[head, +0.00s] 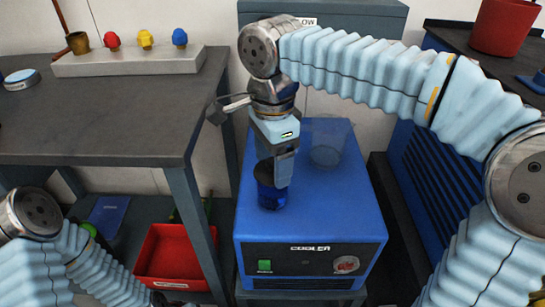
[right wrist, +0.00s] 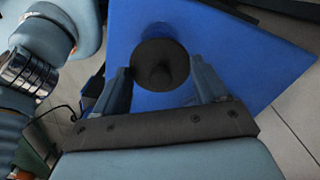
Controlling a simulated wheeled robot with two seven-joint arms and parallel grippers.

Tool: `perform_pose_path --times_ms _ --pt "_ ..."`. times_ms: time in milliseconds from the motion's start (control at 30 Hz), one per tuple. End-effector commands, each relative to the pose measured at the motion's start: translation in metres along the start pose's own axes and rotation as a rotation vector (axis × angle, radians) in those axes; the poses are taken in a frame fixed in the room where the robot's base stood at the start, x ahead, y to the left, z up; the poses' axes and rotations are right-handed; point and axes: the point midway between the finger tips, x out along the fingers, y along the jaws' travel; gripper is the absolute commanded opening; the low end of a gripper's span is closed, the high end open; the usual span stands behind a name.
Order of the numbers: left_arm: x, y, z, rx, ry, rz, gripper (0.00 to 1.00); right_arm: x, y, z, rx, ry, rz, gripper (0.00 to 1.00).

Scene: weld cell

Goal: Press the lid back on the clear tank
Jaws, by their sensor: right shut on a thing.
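The clear tank (head: 327,143) is a see-through cylinder at the back right of the blue cooler's top. The lid (right wrist: 160,65) is a dark round disc with a knob in the right wrist view. In the head view it shows as a dark round piece (head: 271,195) low over the cooler's top, left of the tank and apart from it. My right gripper (head: 275,178) points down and is shut on the lid, with a finger on each side (right wrist: 163,88). Whether the lid touches the cooler is unclear. My left gripper is not in view; only its arm shows at lower left.
The blue cooler (head: 310,225) has a front panel with a green switch. A dark workbench (head: 100,115) stands left, with a red bin (head: 175,255) low beneath it. A red bucket (head: 503,25) sits on a bench at far right. The cooler's front top is clear.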

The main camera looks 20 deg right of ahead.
Motion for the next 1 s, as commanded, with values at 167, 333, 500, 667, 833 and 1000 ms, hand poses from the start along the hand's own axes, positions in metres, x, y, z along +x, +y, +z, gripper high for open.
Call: perform_pose_path --times_ms 167,333,500,667,833,1000 --pt "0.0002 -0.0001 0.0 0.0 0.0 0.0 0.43 0.0001 0.0 0.0 0.0 0.0 0.0 0.44" --pt "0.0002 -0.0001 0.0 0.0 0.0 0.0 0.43 0.0001 0.0 0.0 0.0 0.0 0.0 0.9" --pt "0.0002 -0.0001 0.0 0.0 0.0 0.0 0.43 0.0 0.0 0.0 0.0 0.0 0.0 1.0" --pt "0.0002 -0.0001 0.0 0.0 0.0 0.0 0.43 0.0001 0.0 0.0 0.0 0.0 0.0 1.0" --pt "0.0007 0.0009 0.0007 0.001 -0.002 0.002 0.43 0.0001 0.0 0.0 0.0 0.0 0.0 1.0" --pt "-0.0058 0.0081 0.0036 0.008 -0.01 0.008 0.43 -0.0091 0.0 0.0 0.0 0.0 0.0 1.0"
